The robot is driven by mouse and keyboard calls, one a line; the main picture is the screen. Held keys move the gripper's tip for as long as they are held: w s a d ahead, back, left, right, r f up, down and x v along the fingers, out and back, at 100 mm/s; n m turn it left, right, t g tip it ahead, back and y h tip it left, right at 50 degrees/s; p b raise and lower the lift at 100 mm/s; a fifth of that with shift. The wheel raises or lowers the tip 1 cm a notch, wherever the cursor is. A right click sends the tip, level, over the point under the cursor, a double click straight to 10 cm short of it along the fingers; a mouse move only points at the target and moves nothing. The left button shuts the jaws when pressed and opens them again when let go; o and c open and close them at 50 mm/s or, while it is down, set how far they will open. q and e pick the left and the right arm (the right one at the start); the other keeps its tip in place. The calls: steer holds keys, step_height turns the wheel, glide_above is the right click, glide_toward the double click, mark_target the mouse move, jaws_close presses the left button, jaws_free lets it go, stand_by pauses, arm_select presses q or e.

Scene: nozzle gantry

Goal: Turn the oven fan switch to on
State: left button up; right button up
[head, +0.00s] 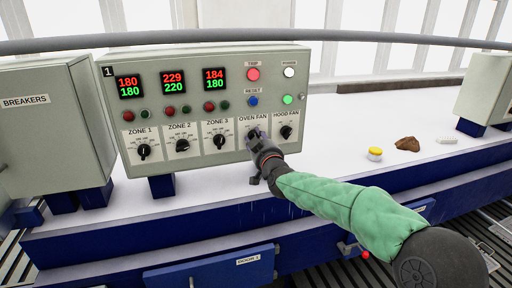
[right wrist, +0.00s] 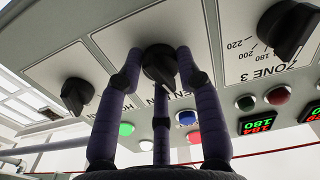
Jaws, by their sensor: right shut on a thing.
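The oven fan switch is a black rotary knob (right wrist: 158,66) on the grey control panel (head: 222,105), under the label OVEN FAN. In the head view my right gripper (head: 257,137) covers the knob. In the right wrist view the fingers of my right gripper (right wrist: 160,80) are closed around the knob. The knob's pointer and the position marks beside it are mostly hidden by the fingers, so its setting cannot be read. My left gripper is not in view.
The hood fan knob (head: 286,132) is just right of my gripper, and the zone 3 knob (head: 219,141) is to its left. A breakers box (head: 40,115) stands at left. A yellow-capped jar (head: 375,154) and a brown lump (head: 407,144) lie on the snowy ledge. A rail (head: 200,42) runs above.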

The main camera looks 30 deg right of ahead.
steer(key=m+b, duration=0.1)
steer(key=m, duration=0.1)
steer(key=f+m+b, duration=0.1)
steer(key=shift+w+a+f+m+b, duration=0.1)
steer(key=shift+a+f+m+b, duration=0.1)
steer(key=shift+m+b, duration=1.25)
steer(key=shift+m, duration=0.95)
steer(key=shift+r, duration=0.1)
steer(key=o, duration=1)
steer(key=shift+c, duration=0.2)
steer(key=shift+o, duration=0.9)
steer(key=shift+r, duration=0.25)
steer(key=v, duration=1.2)
